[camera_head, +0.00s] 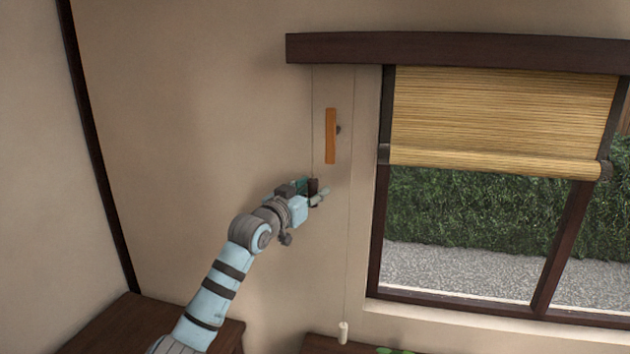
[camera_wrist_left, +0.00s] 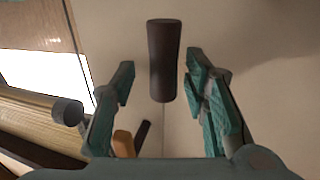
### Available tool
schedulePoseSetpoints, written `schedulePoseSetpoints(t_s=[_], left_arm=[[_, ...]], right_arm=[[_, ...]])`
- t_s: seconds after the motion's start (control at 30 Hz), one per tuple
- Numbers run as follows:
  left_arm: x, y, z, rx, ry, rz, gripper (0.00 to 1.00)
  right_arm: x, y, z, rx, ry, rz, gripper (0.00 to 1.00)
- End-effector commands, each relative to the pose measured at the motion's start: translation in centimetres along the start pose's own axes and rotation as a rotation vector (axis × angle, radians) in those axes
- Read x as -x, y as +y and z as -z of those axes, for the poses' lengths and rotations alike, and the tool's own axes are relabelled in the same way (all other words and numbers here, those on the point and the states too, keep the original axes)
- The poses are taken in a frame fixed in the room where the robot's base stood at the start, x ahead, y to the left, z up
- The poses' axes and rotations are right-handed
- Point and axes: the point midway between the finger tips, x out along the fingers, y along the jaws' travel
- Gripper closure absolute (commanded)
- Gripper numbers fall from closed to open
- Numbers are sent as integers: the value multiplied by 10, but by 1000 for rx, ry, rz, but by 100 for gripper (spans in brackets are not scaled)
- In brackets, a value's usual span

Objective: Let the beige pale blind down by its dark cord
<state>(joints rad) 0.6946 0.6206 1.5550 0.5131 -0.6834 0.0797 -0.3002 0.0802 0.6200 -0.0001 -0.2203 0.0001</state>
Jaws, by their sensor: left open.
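The beige pale blind (camera_head: 500,110) hangs partly lowered in the window, its bottom roll over the upper part of the glass. It also shows in the left wrist view (camera_wrist_left: 50,118). A thin cord hangs from the dark headrail (camera_head: 450,50) to a dark brown pull (camera_head: 313,190). In the left wrist view, the dark pull (camera_wrist_left: 164,60) stands between the two teal fingers, with a visible gap on each side. My left gripper (camera_head: 318,194) is open around it and partly hides it in the head view. My right gripper is not in view.
A second cord, to the right, ends in a white pull (camera_head: 343,332) low on the wall. An orange-brown wooden piece (camera_head: 331,136) is on the wall above my gripper, between the cords. Dark wooden furniture (camera_head: 130,325) stands below. The wall at left is bare.

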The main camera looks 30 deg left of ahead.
Motion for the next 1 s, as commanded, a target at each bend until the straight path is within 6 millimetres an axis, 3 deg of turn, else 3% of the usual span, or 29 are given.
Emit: schedulePoseSetpoints(t_s=[0.13, 0.37, 0.63, 1.0], left_arm=[[-12, 1, -1, 0, -1, -1, 59], [-14, 1, -2, -1, 0, -1, 59], [-14, 1, -2, -2, 0, -1, 99], [-15, 1, -6, 0, 0, -1, 100]], right_arm=[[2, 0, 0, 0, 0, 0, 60], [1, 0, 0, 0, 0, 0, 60], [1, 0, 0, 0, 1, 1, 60], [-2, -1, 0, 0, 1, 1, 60]])
